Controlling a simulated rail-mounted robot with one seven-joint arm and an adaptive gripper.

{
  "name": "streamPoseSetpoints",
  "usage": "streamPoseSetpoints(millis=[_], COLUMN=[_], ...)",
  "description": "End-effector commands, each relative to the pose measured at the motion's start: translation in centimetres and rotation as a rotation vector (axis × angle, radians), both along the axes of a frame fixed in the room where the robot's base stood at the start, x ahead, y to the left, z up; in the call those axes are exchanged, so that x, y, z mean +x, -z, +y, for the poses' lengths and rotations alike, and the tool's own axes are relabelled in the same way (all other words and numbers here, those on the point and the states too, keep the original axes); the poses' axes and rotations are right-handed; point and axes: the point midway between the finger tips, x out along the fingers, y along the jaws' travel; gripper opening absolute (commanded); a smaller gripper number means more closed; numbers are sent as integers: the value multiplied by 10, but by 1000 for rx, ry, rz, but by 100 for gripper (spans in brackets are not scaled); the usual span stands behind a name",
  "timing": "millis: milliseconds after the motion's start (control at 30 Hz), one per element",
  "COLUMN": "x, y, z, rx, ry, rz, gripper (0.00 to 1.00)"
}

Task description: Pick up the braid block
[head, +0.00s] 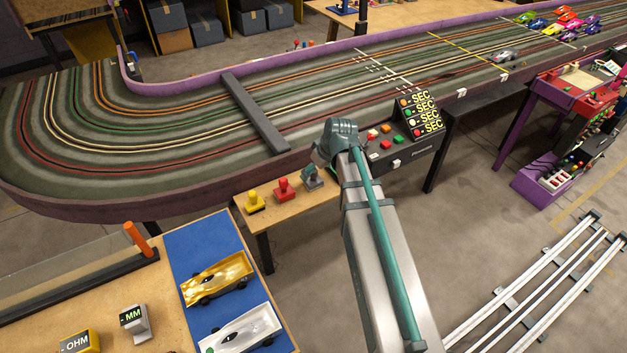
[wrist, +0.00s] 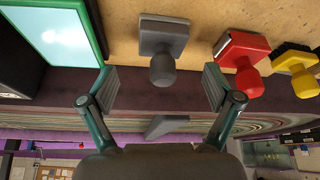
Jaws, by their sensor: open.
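Three handled blocks stand in a row on a small wooden table: a yellow one (head: 255,202), a red one (head: 284,189) and a grey one (head: 313,178). I cannot tell by any label which is the braid block. In the wrist view the grey block (wrist: 163,40) lies ahead, centred between my fingers. The red block (wrist: 243,55), with a metallic edge, and the yellow block (wrist: 295,70), with dark bristles, are to the right. My gripper (wrist: 160,88) is open and empty, its fingers apart.
The slot track (head: 200,150) with its raised purple wall runs behind the small table (head: 290,212). A dark control box with coloured buttons (head: 400,150) is just right of the blocks. A lit screen (wrist: 60,32) shows at the left in the wrist view.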

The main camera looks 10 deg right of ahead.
Motion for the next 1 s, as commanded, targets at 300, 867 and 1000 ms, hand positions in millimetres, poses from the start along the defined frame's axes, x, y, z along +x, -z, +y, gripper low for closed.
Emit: streamPoseSetpoints(millis=[300, 867, 1000], x=[12, 17, 17], y=[31, 45, 45], z=[8, 11, 11], rx=[0, 0, 0], ry=[0, 0, 0], rz=[2, 0, 0], gripper=[90, 63, 40])
